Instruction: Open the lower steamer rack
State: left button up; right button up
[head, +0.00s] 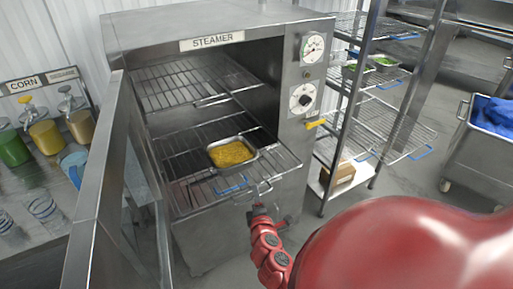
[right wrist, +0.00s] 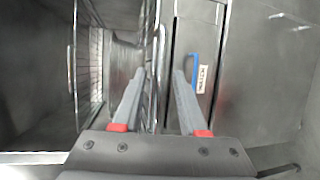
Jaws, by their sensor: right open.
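The steamer (head: 130,35) stands with its door (head: 100,200) swung open to the left. The lower steamer rack (head: 185,195) is a wire shelf that sticks out past the front of the opening, with a blue piece (head: 232,186) at its front edge. A metal pan of yellow food (head: 231,152) sits on it. My right gripper (head: 262,208) is at the rack's front edge, close to a small wire handle (head: 259,188). In the right wrist view its fingers (right wrist: 160,78) are apart, with rack wire showing between them. My left gripper is out of view.
The upper rack (head: 180,88) is inside the steamer. A wire shelving unit (head: 375,128) stands at right, with a grey cart (head: 480,140) holding blue material beyond it. Bottles and glasses (head: 42,135) are at left. My red arm covers the lower right.

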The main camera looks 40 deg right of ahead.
jog(key=shift+s+a, duration=0.1)
jog(key=shift+s, duration=0.05)
jog(key=p+v, duration=0.3)
jog(key=v, duration=1.4)
jog(key=shift+r, duration=0.15)
jog(key=shift+a, duration=0.1)
